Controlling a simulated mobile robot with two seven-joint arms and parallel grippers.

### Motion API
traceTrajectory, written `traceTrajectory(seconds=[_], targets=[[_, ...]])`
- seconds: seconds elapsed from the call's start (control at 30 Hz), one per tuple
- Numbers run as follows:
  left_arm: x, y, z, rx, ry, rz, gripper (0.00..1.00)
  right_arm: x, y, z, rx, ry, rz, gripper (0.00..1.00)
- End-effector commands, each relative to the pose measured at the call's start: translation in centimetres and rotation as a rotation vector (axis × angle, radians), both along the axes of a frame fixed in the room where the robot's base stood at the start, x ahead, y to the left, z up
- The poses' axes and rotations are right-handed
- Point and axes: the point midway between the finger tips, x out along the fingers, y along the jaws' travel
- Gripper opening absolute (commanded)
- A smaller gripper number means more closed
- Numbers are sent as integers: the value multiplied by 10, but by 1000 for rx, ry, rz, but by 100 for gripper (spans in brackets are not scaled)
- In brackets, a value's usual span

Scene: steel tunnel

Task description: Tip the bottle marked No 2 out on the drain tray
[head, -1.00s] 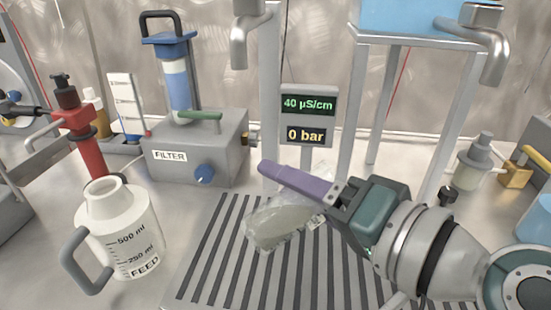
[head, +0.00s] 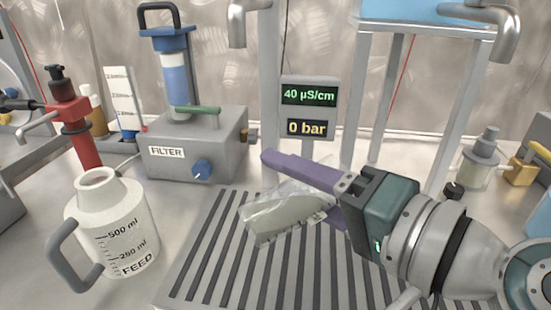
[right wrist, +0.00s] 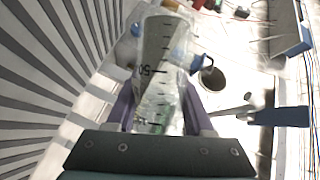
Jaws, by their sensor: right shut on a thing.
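My right gripper (head: 305,197) has purple fingers shut on a clear, see-through bottle (head: 278,216). The bottle is tilted well over, nearly lying on its side, and is held above the slatted drain tray (head: 225,262). Its contents look pale grey-green; I cannot tell whether any liquid is running out. A small pale label shows near the fingers, too small to read, so the number cannot be confirmed. In the right wrist view the bottle (right wrist: 158,60) sits between the two fingers, with dark scale marks on its wall. My left gripper is not in view.
A white FEED jug (head: 120,225) stands left of the tray. Behind are a grey FILTER box (head: 195,150) and a display post (head: 308,105) reading 40 µS/cm and 0 bar. A red pump (head: 72,120) stands left. A small capped bottle (head: 482,165) stands at right.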

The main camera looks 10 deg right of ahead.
Motion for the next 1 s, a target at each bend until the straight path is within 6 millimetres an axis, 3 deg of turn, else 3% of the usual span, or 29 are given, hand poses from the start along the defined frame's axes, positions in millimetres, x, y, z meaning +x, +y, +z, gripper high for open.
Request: traceTrajectory(seconds=[0.2,0.67,1.0], targets=[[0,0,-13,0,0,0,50,0,-1,-4,53,13,0,0],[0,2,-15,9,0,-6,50,0,-1,-3,73,18,0,0],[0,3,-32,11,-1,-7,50,1,-2,-10,140,34,0,0]])
